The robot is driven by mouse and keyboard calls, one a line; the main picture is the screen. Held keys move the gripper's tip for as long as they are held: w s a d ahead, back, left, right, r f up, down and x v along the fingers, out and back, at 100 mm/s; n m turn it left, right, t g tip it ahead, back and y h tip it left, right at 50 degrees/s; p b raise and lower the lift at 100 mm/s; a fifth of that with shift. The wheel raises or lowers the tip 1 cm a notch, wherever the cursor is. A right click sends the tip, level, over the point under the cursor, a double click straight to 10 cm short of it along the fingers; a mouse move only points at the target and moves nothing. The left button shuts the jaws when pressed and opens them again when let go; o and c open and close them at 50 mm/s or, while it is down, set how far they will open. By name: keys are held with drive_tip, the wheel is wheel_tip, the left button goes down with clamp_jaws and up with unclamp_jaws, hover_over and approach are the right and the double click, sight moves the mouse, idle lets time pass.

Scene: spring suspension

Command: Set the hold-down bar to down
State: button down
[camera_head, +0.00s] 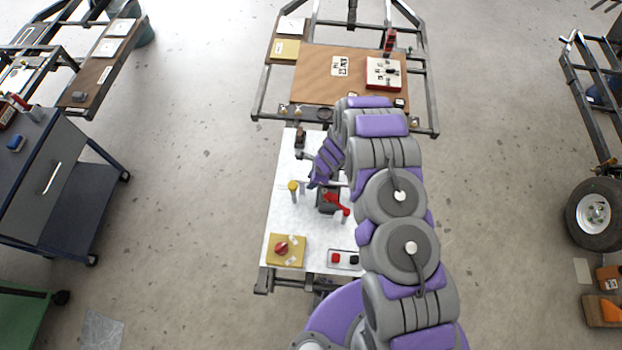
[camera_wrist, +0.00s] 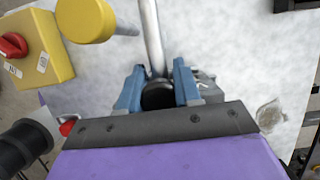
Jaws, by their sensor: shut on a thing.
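The hold-down bar appears to be the bare metal rod (camera_wrist: 151,38) with a dark round end (camera_wrist: 157,96) in the wrist view. My gripper (camera_wrist: 158,88) has its blue fingers on both sides of that dark end and is shut on it. The rod runs from the fingers to the top edge of the picture. In the head view my gripper (camera_head: 317,182) is over the middle of the white bench (camera_head: 283,212), and my arm hides much of the bar. I cannot tell the bar's exact angle.
A yellow-capped post (camera_head: 293,187) stands left of my gripper. A red-handled lever (camera_head: 335,202) is close by. A yellow box with a red knob (camera_head: 284,249) and a push-button box (camera_head: 343,259) are at the near end. A wooden-topped frame (camera_head: 315,75) stands beyond.

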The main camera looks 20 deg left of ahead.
drive_tip(key=shift+w+d, duration=0.15)
drive_tip(key=shift+w, duration=0.1)
drive_tip(key=c, duration=1)
unclamp_jaws()
drive_tip(key=shift+d, duration=0.1)
drive_tip(key=shift+o, duration=1.1)
drive_tip(key=shift+d, duration=0.1)
drive_tip(key=shift+s+r, duration=0.1)
drive_tip(key=shift+r, duration=0.35)
drive_tip(key=p+v, duration=0.1)
drive_tip(key=v, duration=1.5)
drive_tip(key=shift+d+r, duration=0.2)
